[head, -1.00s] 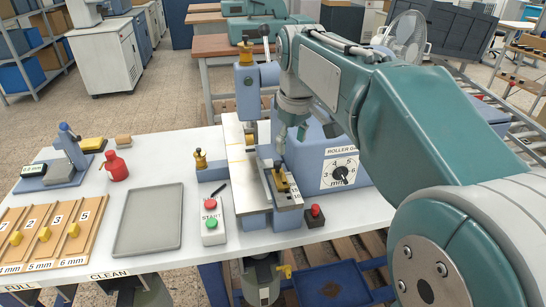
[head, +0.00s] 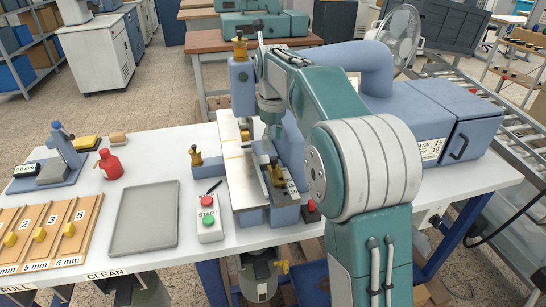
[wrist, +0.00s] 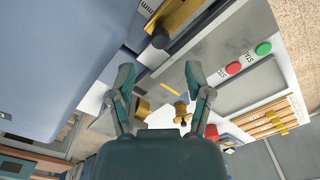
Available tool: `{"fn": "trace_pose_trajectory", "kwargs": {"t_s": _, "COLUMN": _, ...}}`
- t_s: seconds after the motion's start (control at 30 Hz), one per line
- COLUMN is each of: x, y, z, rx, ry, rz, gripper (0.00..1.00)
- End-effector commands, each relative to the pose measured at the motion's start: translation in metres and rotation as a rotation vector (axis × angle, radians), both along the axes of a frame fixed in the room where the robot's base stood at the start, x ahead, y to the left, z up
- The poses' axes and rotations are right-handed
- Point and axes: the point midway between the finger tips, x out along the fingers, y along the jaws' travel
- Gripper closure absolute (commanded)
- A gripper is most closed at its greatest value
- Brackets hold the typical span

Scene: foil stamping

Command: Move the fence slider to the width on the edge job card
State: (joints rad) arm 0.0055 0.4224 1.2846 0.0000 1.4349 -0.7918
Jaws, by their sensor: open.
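The brass fence slider (head: 276,178) sits on the scaled rail at the front of the blue machine. In the wrist view a brass block (wrist: 184,14) with a black knob, apparently this slider, is at the top. My gripper (head: 271,128) is above and behind the slider in the head view. In the wrist view its fingers (wrist: 160,76) are spread and empty, apart from the slider. The scale on the rail is too small to read. I cannot pick out an edge job card.
A control box (head: 209,222) with red and green buttons and a grey tray (head: 145,216) stand left of the rail. A red bottle (head: 111,165), a digital gauge (head: 55,172) and a wooden board (head: 78,212) with yellow sliders lie farther left. The machine body is close beside my gripper.

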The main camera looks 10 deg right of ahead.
Motion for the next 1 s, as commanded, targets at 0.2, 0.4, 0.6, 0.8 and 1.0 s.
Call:
{"fn": "trace_pose_trajectory", "kwargs": {"t_s": 0.2, "x": -0.001, "y": 0.0, "z": -0.039, "rx": 0.0, "ry": 0.003, "rz": -0.001, "gripper": 0.35}}
{"fn": "trace_pose_trajectory", "kwargs": {"t_s": 0.4, "x": 0.0, "y": 0.0, "z": -0.057, "rx": 0.0, "ry": 0.0, "rz": -0.001, "gripper": 0.35}}
{"fn": "trace_pose_trajectory", "kwargs": {"t_s": 0.6, "x": 0.0, "y": 0.0, "z": -0.059, "rx": 0.0, "ry": -0.001, "rz": -0.001, "gripper": 0.35}}
{"fn": "trace_pose_trajectory", "kwargs": {"t_s": 0.8, "x": 0.0, "y": 0.0, "z": -0.059, "rx": 0.0, "ry": -0.001, "rz": -0.001, "gripper": 0.84}}
{"fn": "trace_pose_trajectory", "kwargs": {"t_s": 1.0, "x": 0.0, "y": 0.0, "z": -0.059, "rx": 0.0, "ry": 0.0, "rz": -0.001, "gripper": 1.0}}
